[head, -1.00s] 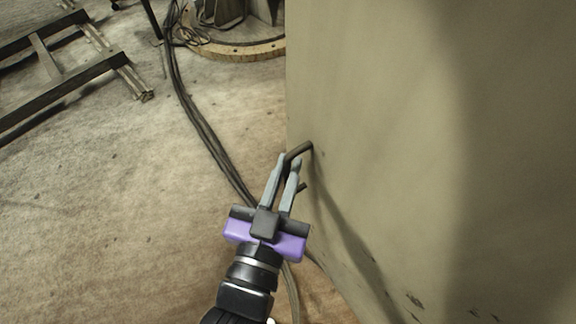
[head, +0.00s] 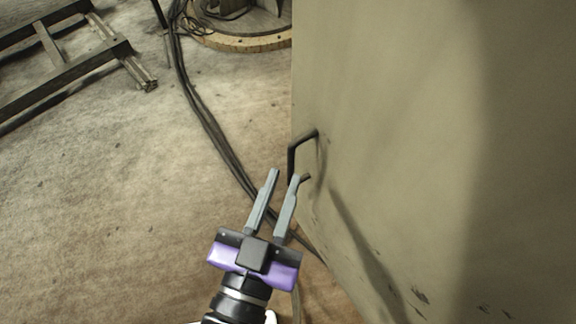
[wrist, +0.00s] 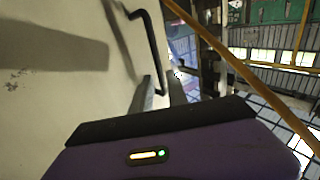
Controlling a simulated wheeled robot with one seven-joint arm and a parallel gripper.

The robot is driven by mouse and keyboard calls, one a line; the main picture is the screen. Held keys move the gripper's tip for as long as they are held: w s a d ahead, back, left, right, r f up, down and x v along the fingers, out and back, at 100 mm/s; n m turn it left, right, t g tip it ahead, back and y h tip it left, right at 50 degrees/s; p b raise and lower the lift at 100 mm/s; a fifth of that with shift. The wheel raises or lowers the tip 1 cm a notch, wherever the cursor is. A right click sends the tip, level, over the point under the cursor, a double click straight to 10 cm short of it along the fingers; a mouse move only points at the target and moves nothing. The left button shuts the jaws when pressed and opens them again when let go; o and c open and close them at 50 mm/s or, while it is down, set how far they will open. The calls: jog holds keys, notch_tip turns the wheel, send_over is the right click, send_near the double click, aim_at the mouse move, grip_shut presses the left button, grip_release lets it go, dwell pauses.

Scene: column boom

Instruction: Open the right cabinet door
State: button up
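The cabinet door (head: 400,130) is a flat beige panel filling the right of the head view. A dark bar handle (head: 291,160) stands out from it near its left edge. The handle also shows in the wrist view (wrist: 151,45), running down to between or just beyond my fingertips. My gripper (head: 283,174) has a purple body and two grey fingers spread apart. It is open and empty, with its tips at the handle's lower end. One fingertip overlaps that end in the head view; I cannot tell whether they touch.
Black cables (head: 205,125) run across the concrete floor (head: 110,200) left of the cabinet. A metal frame (head: 70,65) lies at upper left. A round base with a wooden rim (head: 240,42) stands behind. The floor left of my gripper is clear.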

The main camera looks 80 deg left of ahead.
jog(key=v, duration=0.2)
jog(key=shift+s+d, duration=0.2)
jog(key=shift+d, duration=0.1)
dwell(0.4)
